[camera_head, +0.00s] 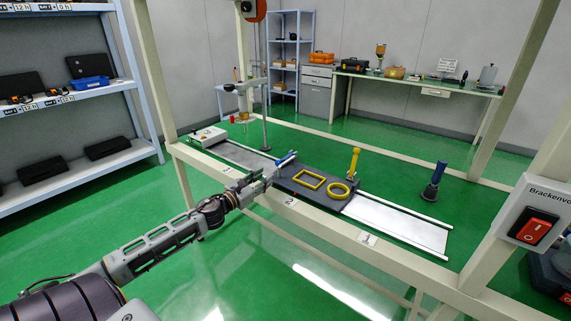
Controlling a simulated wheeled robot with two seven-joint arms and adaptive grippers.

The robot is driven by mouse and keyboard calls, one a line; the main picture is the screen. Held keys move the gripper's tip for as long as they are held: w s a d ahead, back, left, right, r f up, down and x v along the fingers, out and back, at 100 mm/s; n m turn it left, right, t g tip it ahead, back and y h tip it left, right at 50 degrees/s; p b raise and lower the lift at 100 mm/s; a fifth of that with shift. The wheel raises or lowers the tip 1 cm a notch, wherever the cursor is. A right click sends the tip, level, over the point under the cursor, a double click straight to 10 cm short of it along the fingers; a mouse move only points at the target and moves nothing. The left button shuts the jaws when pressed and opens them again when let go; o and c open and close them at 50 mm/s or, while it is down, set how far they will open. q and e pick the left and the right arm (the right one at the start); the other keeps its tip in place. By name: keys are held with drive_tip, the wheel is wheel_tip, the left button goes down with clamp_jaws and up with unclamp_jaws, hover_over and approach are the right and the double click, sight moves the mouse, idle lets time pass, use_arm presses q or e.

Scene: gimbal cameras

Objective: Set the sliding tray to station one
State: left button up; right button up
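The dark sliding tray (285,184) sits on a pale rail track (405,222) near the middle, roughly by the label "2" (290,202). A yellow square outline (308,179) and a yellow ring (339,189) are on its top. A small blue-and-white handle (286,158) stands at its left end. Label "1" (367,239) is on the front beam to the right, and another label (227,169) is to the left. My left gripper (270,174) is at the tray's left end, close to the handle. Contact and finger opening are too small to tell. My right gripper is out of view.
The track right of the tray is bare. A yellow post (353,164) and a blue-topped post (433,183) stand behind the track. A white box (208,136) is at its left end. A frame post carries a red switch (533,229) at right.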

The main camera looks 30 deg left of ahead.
sight(279, 167)
use_arm(q)
drive_tip(key=shift+w, duration=0.25)
drive_tip(key=shift+w, duration=0.6)
drive_tip(key=shift+w+d, duration=0.1)
drive_tip(key=shift+w, duration=0.75)
drive_tip(key=shift+w+b, duration=0.35)
drive_tip(key=shift+w, duration=0.45)
drive_tip(key=shift+w+d, duration=0.1)
drive_tip(key=shift+w, duration=0.5)
drive_tip(key=shift+w+d, duration=0.1)
drive_tip(key=shift+w, duration=0.9)
drive_tip(key=shift+w+d, duration=0.2)
drive_tip(key=shift+w, duration=2.55)
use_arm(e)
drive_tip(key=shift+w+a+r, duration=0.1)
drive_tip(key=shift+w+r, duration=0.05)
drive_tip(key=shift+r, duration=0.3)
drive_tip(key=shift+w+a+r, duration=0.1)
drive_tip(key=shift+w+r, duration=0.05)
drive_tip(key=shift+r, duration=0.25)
